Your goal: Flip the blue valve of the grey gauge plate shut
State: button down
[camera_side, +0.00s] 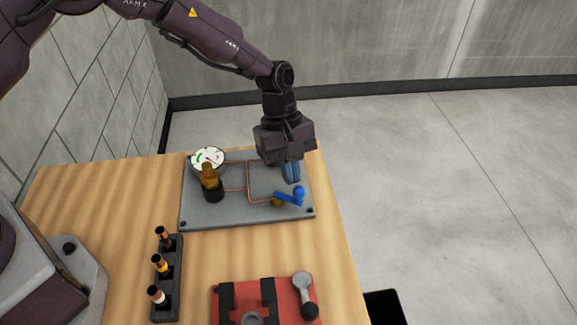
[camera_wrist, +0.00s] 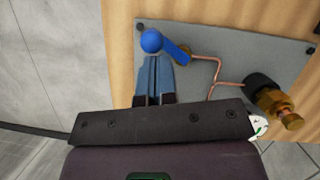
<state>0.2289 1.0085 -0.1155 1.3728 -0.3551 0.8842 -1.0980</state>
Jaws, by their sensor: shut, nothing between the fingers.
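The grey gauge plate (camera_side: 235,216) lies on the wooden table with thin copper tubing, a brass fitting (camera_side: 209,178) and a round white gauge (camera_side: 208,158). The blue valve (camera_side: 289,197) is a lever with a ball end, on a brass body at the plate's front right. It also shows in the wrist view (camera_wrist: 176,50), its ball end (camera_wrist: 151,41) at the left. My gripper (camera_side: 291,181) is shut and empty, pointing down just behind the ball end. In the wrist view the blue fingertips (camera_wrist: 154,60) appear right beside the ball. I cannot tell whether they touch.
A red fixture (camera_side: 231,314) with a grey lever (camera_side: 303,290) stands at the table's front. The table's right edge is close to the plate, with open floor beyond.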

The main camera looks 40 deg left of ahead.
jog(key=m, duration=0.1)
jog(key=m+g, duration=0.1)
jog(key=m, duration=0.1)
jog(key=m+y, duration=0.1)
jog(key=shift+s+d+m, duration=0.3)
jog(key=shift+s+d, duration=0.1)
jog(key=m, duration=0.2)
jog(key=m+g+y, duration=0.1)
jog(key=m, duration=0.1)
jog(key=shift+s+d+y, duration=0.15)
jog(key=shift+s+y, duration=0.15)
jog(key=shift+s, duration=0.1)
jog(key=shift+a, duration=0.85)
